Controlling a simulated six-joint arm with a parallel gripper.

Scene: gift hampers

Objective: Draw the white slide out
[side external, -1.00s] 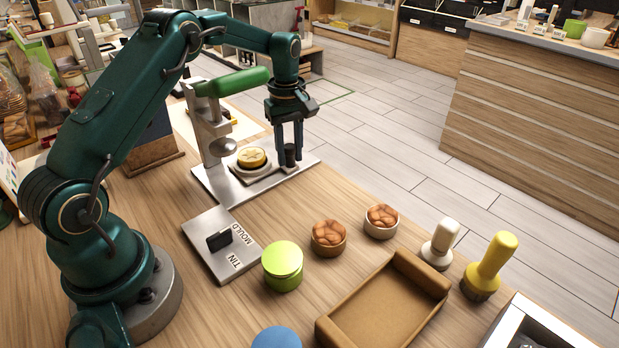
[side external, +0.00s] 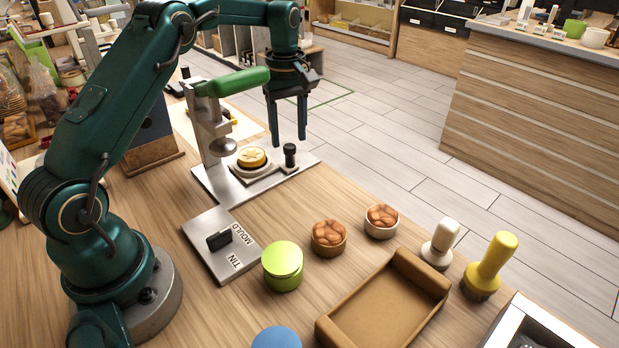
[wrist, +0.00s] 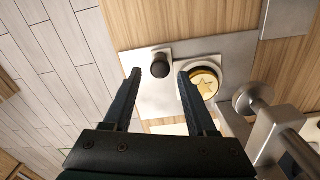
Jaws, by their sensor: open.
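The white slide (side external: 271,171) lies on the metal base plate of the press (side external: 215,130). A dark knob (side external: 290,156) stands upright at its outer end, and a yellow disc with a star (side external: 251,157) sits in a round holder at its other end, beside the press column. My gripper (side external: 288,140) points down, open and empty, with its fingertips about level with the knob's top. In the wrist view the knob (wrist: 160,66) shows in the gap between the fingertips (wrist: 159,74), and the disc (wrist: 204,86) lies to the right.
The press's green handle (side external: 233,82) stands left of my gripper. A tin mould plate (side external: 210,262), a green tin (side external: 283,266), two bowls of nuts (side external: 329,237) and a brown tray (side external: 385,310) stand nearer the camera. The floor lies beyond the bench edge.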

